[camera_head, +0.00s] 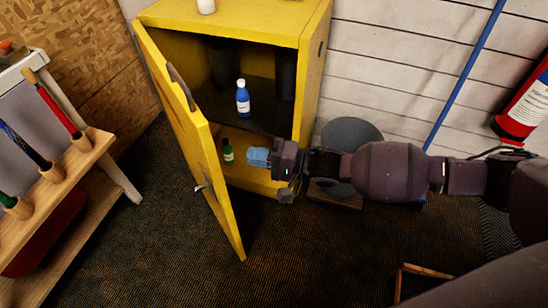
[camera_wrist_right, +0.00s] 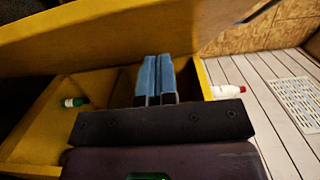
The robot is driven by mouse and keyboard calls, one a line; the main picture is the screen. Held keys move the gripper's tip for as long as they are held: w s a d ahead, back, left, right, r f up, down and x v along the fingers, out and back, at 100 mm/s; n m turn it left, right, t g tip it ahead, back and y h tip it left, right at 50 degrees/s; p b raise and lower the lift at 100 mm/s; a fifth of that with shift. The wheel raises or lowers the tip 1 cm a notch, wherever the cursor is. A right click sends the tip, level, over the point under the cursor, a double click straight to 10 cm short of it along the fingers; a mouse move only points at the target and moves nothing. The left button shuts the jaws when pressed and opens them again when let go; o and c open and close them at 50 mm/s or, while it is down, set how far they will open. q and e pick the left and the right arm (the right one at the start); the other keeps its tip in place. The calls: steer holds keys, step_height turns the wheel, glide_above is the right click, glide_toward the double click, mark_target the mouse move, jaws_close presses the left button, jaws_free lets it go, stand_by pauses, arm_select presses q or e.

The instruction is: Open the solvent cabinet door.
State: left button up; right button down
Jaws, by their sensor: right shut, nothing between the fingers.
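The yellow solvent cabinet (camera_head: 262,22) stands against the back wall. Its door (camera_head: 207,165) is swung wide open to the left, with a dark handle (camera_head: 181,87) on it. The inside shows a blue bottle (camera_head: 243,98) on the shelf and a green bottle (camera_head: 228,151) lower down. My right gripper (camera_head: 258,158) has blue fingers, is shut and empty, and is in front of the cabinet opening, to the right of the door. In the right wrist view the fingers (camera_wrist_right: 155,80) are together, close to a yellow panel (camera_wrist_right: 110,40). My left gripper is not in view.
A white bottle (camera_head: 206,6) is on the cabinet top. A round grey object (camera_head: 351,132) stands right of the cabinet. A red extinguisher (camera_head: 524,108) hangs at the right. Dark floor (camera_head: 300,250) in front is mostly clear.

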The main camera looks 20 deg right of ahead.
steer(key=a, duration=0.5)
steer(key=shift+a, duration=0.3)
steer(key=shift+s+a, duration=0.1)
